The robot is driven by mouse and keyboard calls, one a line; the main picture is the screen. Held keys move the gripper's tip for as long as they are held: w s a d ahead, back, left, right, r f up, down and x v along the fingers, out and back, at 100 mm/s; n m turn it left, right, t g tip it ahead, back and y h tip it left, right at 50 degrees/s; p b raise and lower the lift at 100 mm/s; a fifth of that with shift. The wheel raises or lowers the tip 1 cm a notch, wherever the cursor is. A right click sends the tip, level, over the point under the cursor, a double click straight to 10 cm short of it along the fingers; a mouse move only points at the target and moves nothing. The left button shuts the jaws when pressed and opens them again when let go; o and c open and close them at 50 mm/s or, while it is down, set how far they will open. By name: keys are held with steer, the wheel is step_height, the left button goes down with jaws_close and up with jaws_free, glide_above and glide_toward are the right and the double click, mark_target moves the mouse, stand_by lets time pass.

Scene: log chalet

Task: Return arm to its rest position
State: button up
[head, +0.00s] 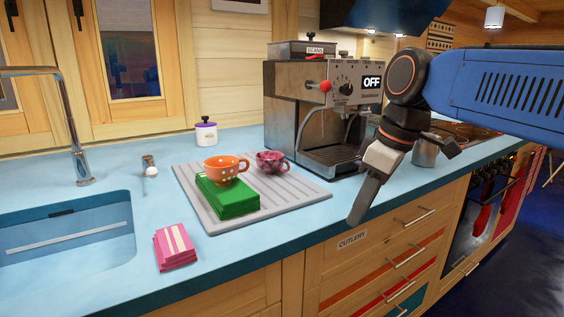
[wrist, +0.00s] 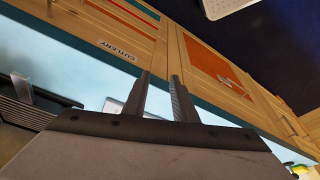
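My arm reaches in from the right in the head view, with its blue link level above the counter. My gripper (head: 358,215) hangs from it, pointing down and a little left, in front of the coffee machine (head: 322,120) near the counter's front edge. In the wrist view, my gripper (wrist: 160,80) shows two dark fingers with a clear gap between them and nothing held. The far finger is mostly hidden in the head view.
An orange cup (head: 226,169) sits on a green box (head: 228,197) on a grey drain mat (head: 300,192), beside a purple cup (head: 271,161). Pink napkins (head: 175,248) lie near the sink (head: 65,235). A metal cup (head: 426,152) stands behind my gripper. Cutlery drawers (head: 380,262) are below.

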steer(key=s+d+f+m+t+h, duration=0.1)
steer(key=s+d+f+m, duration=0.4)
steer(key=f, duration=0.5)
steer(key=s+d+f+m+t+h, duration=0.1)
steer(key=s+d+f+m, duration=0.4)
steer(key=d+f, duration=0.3)
step_height(320, 180, down, 2)
steer(key=shift+s+d+f+m+t+h, duration=0.1)
steer(key=shift+s+d+m+t+h, duration=0.25)
steer(key=shift+s, duration=0.55)
steer(key=shift+a, duration=0.1)
